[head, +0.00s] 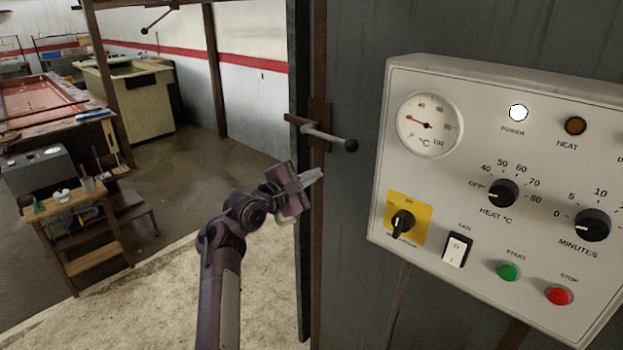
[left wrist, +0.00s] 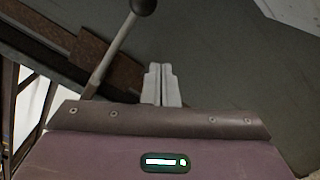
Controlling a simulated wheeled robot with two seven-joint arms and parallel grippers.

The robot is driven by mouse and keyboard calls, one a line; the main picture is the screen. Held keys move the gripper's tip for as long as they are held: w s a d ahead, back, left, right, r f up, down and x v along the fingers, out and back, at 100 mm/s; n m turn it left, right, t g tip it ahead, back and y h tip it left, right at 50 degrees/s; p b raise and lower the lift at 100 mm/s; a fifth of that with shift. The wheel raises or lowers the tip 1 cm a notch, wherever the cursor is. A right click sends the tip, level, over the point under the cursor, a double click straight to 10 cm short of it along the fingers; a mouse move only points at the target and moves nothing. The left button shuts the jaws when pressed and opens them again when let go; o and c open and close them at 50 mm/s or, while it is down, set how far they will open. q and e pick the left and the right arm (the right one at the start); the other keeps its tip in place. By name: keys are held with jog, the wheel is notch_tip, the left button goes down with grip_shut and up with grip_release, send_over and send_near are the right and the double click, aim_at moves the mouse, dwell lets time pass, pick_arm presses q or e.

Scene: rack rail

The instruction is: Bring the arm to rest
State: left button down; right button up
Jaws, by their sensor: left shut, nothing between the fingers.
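My left gripper (head: 311,177) is raised in front of the grey door panel, to the left of the control box. Its fingers are together and hold nothing. In the left wrist view the shut fingers (left wrist: 161,85) point towards the grey panel. A lever with a dark ball knob (head: 350,145) stands out from the door post just above and right of the fingertips, apart from them in the head view. My right gripper is in neither view.
A control box (head: 478,160) with dials, a yellow-backed switch (head: 403,222), a lit power lamp (head: 518,113) and buttons fills the right side. A wooden step stand (head: 80,235) and workbenches are at the far left. The floor (head: 180,170) between is clear.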

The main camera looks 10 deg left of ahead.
pick_arm(q)
jog(key=shift+w+f, duration=0.1)
